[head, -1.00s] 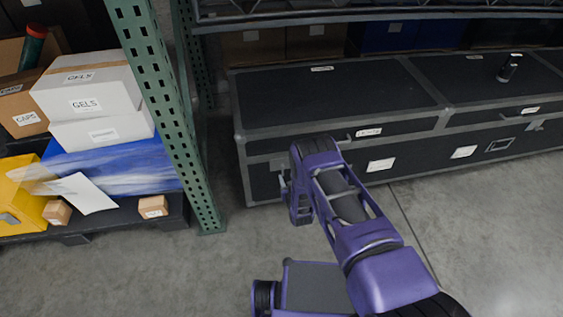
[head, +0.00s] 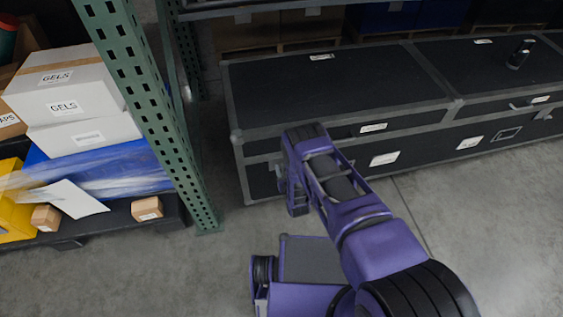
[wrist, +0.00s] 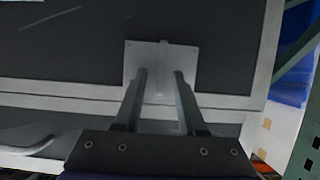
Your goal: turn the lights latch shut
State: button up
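In the head view my arm covers most of the gripper and the latch area near the case's left front. The lettering on the case labels is too small to read.
A green rack post (head: 150,115) stands left of the case. Beyond it are white GELS boxes (head: 62,90) and a blue wrapped load on a dark pallet. A small dark cylinder (head: 519,54) stands on the case's right lid. The floor to the right (head: 480,215) is clear.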

jog(key=shift+w+a+f, duration=0.1)
jog(key=shift+w, duration=0.15)
grip_shut()
dwell(0.5)
jog(key=shift+w+d+f+m+y, duration=0.15)
jog(key=shift+d+m+y, duration=0.1)
jog(key=shift+m+y, duration=1.25)
jog(key=shift+d+f+m+y, duration=0.2)
jog(key=shift+m+y, duration=0.55)
jog(key=shift+m, duration=1.35)
jog(key=shift+w+d+f+m+y, duration=0.1)
jog(key=shift+d+m+y, duration=0.15)
jog(key=shift+m+y, duration=1.25)
jog(key=shift+m+t+h, duration=0.3)
jog(key=shift+m+h, duration=0.05)
jog(key=shift+m, duration=0.05)
